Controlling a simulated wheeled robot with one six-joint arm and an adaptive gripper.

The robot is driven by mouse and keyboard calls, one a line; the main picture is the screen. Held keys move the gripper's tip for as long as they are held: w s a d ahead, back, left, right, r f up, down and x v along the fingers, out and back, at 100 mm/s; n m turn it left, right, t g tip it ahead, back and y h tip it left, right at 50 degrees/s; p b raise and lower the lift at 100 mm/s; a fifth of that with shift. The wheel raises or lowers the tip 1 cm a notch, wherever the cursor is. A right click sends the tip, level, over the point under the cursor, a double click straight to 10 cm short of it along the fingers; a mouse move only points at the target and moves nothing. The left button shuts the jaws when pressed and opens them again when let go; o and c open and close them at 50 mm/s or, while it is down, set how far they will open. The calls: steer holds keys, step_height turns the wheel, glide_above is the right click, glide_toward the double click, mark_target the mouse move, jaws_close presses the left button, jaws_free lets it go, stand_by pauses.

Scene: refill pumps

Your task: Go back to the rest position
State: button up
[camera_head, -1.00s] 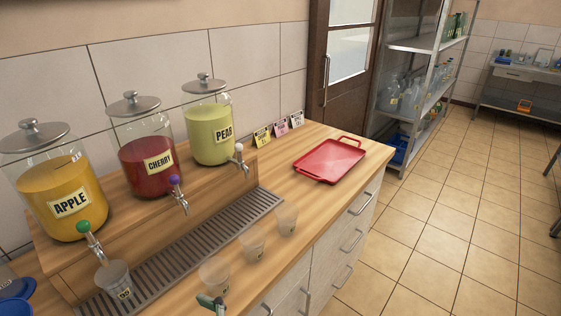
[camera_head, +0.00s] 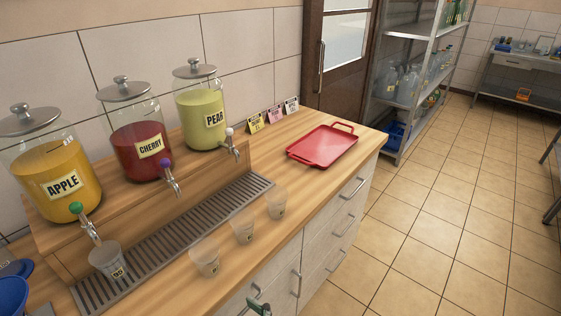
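Only a small grey-green tip of my gripper (camera_head: 259,306) shows at the bottom edge, in front of the counter's drawers. The rest of it is cut off, so I cannot tell whether it is open or holds anything. A clear cup (camera_head: 107,260) stands on the drip tray (camera_head: 190,232) under the green-knobbed tap of the apple jar (camera_head: 62,178). The cherry jar (camera_head: 138,140) and the pear jar (camera_head: 202,112) stand to its right on the wooden riser. Three more clear cups, (camera_head: 205,257), (camera_head: 243,226) and (camera_head: 277,202), stand along the counter's front.
A red tray (camera_head: 322,146) lies on the counter's right end, with small label cards (camera_head: 274,115) behind it. Blue bowls (camera_head: 12,295) sit at the lower left. A metal shelf (camera_head: 409,101) stands beyond the counter. The tiled floor (camera_head: 450,215) at right is clear.

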steer(key=s+d+f+m+t+h, duration=0.25)
steer(key=s+d+f, duration=0.2)
steer(key=d, duration=0.45)
steer(key=s+d+f+m+t+h, duration=0.1)
steer(key=s+d+f+m+h, duration=0.2)
steer(key=d+f, duration=0.35)
steer(key=s+d+r+m+h, duration=0.1)
steer(key=s+d+h, duration=0.1)
steer(key=s+d, duration=0.4)
steer(key=s+d+r+m+t+h, duration=0.1)
steer(key=s+d, duration=0.5)
steer(key=s, duration=0.6)
steer(key=shift+s+r+m+h, duration=0.15)
steer(key=shift+r+m+h, duration=0.4)
steer(key=shift+h, duration=0.6)
